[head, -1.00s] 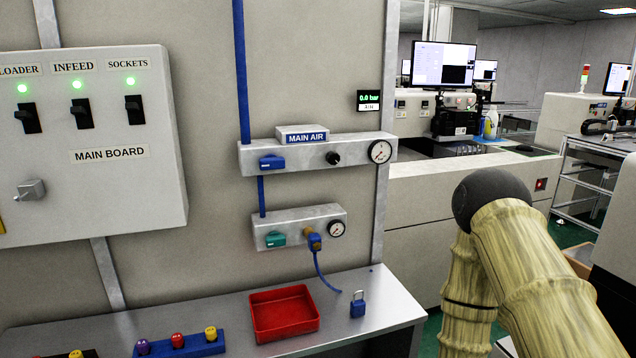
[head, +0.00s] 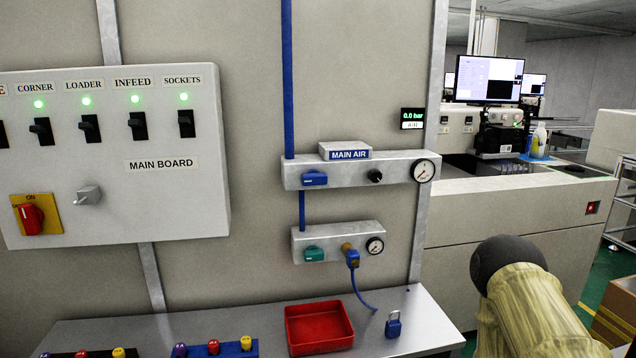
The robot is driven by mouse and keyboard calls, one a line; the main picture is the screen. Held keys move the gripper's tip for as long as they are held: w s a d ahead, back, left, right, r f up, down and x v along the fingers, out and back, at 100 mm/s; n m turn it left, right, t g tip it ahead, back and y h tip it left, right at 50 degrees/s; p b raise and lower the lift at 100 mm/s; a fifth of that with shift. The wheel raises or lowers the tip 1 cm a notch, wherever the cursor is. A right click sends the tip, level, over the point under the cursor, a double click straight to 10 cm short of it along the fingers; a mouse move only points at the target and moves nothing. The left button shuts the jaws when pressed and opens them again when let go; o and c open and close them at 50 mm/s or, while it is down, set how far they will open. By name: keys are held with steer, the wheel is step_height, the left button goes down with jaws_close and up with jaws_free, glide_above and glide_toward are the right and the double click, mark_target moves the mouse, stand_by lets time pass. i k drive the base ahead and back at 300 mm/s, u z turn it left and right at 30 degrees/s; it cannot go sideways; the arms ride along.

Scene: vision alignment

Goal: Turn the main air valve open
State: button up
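The main air unit (head: 345,173) is a grey wall-mounted block labelled MAIN AIR. Its blue valve handle (head: 314,179) sits at the left of the front face and lies level. A black knob (head: 375,176) and a round gauge (head: 423,171) are to its right. The small display (head: 412,118) above reads 0.0 bar. A blue pipe runs down the wall into the unit. My arm shows at the lower right, well apart from the valve; my gripper is out of view.
A lower block with a green handle (head: 314,254) has a blue hose attached. The shelf (head: 420,320) below holds a red tray (head: 319,327), a blue padlock (head: 393,325) and coloured pegs. The main board (head: 110,155) with lit switches hangs at left.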

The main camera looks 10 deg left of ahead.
mark_target(312, 177)
steer(key=z, duration=1.15)
steer(key=k, duration=0.6)
steer(key=u, duration=1.15)
